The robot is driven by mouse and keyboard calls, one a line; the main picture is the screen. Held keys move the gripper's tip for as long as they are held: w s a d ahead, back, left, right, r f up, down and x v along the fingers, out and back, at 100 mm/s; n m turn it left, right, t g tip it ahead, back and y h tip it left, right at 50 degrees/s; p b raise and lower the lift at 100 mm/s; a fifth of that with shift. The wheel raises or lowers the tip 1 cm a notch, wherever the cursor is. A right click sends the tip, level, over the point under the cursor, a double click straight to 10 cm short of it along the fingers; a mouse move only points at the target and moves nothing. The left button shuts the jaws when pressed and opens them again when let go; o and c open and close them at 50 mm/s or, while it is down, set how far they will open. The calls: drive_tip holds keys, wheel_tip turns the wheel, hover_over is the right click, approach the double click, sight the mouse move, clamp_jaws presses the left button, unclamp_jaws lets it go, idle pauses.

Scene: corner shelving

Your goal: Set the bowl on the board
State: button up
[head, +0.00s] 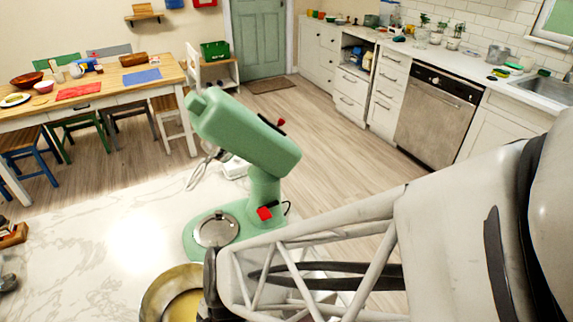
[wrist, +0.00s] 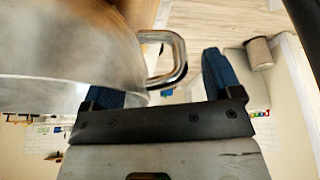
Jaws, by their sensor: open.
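A metal bowl (head: 160,291) with yellow contents stands at the bottom edge of the head view, partly cut off and partly behind my arm. In the wrist view a shiny metal body, seemingly this bowl (wrist: 65,50), fills the upper left, with a loop handle (wrist: 178,60) on its side. My gripper (wrist: 165,75) is open, with the handle between its blue fingers. The left finger is partly hidden by the bowl. I cannot tell whether a finger touches the handle. In the head view my gripper's fingers are hidden. No board can be made out with certainty.
A mint-green stand mixer (head: 245,140) stands beside the bowl, with a round metal plate (head: 215,230) on its base. A brown wooden item (head: 12,236) is cut off at the left edge. The marble counter (head: 90,235) between is largely clear.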

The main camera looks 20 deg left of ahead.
drive_tip(key=v, duration=1.1)
drive_tip(key=shift+r, duration=0.3)
drive_tip(key=shift+w, duration=0.1)
idle(0.3)
drive_tip(key=w+d+r+m+t, duration=0.2)
drive_tip(key=w+d+r+m, duration=0.1)
drive_tip(key=w+d+m, duration=0.4)
drive_tip(key=w+d+r+m+t, duration=0.2)
drive_tip(key=w+d+m, duration=0.2)
drive_tip(key=d+m, duration=0.5)
drive_tip(key=d+r+m+t+h, duration=0.1)
drive_tip(key=d+r+m, duration=0.1)
drive_tip(key=d+m, duration=0.5)
drive_tip(key=d+r+m+t+h, duration=0.1)
drive_tip(key=d+r+m, duration=0.2)
drive_tip(key=d+m, duration=0.4)
drive_tip(key=shift+d+m+t, duration=0.3)
drive_tip(key=shift+d+m, duration=0.1)
drive_tip(key=shift+d, duration=2.8)
drive_tip(key=shift+w, duration=0.1)
